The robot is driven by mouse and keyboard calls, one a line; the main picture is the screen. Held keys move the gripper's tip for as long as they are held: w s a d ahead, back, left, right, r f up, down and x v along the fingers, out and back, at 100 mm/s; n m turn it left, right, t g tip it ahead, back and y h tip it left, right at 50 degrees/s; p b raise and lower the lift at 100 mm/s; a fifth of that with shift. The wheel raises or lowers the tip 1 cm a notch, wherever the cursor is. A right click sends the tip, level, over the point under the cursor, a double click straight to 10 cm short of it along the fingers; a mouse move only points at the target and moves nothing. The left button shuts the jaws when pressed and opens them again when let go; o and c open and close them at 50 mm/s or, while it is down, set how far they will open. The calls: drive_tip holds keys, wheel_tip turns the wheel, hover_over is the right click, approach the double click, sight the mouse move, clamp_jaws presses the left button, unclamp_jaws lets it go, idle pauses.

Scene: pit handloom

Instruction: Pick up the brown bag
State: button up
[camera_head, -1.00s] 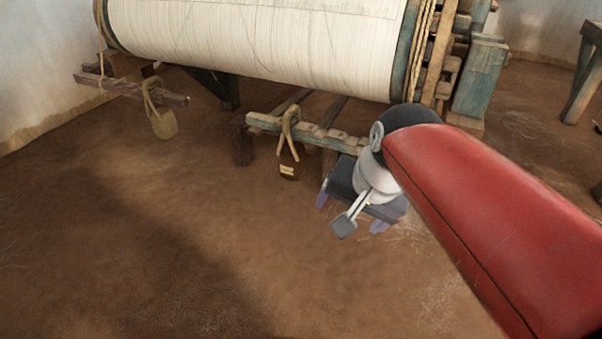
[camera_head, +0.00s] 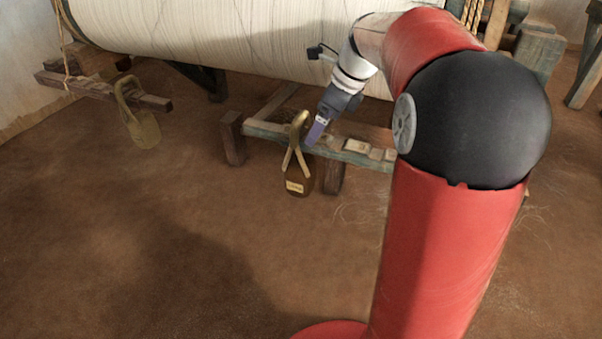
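The brown bag (camera_head: 298,184) hangs by a tan strap over the end of a wooden beam (camera_head: 340,150) at the middle of the view. It is small and dark brown, with a pale label on its front. My gripper (camera_head: 315,132) points down and left, just right of the upper strap and above the bag's body. Its purple fingertips overlap in this view, so its opening does not show. I cannot tell whether it touches the strap.
A tan-olive bag (camera_head: 144,131) hangs from another beam (camera_head: 100,90) at the left. The large roll of white warp threads (camera_head: 230,35) lies behind and above the beams. The brown floor (camera_head: 110,240) in front is clear.

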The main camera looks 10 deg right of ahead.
sight(297, 116)
drive_tip(key=w+a, duration=0.2)
drive_tip(key=shift+a, duration=0.35)
drive_tip(key=x, duration=0.5)
drive_tip(key=shift+w+a+b, duration=0.2)
drive_tip(key=shift+a+b, duration=0.15)
drive_tip(key=shift+a, duration=0.05)
drive_tip(key=c, duration=1.7)
drive_tip(key=shift+w+r, duration=0.1)
drive_tip(key=shift+r, duration=0.05)
drive_tip(key=shift+c, duration=0.2)
drive_tip(key=shift+r+p, duration=0.45)
drive_tip(key=shift+r, duration=1.35)
drive_tip(key=s+a, duration=1)
drive_tip(key=s, duration=0.4)
drive_tip(key=shift+s+a+b, duration=0.3)
drive_tip(key=shift+b, duration=0.1)
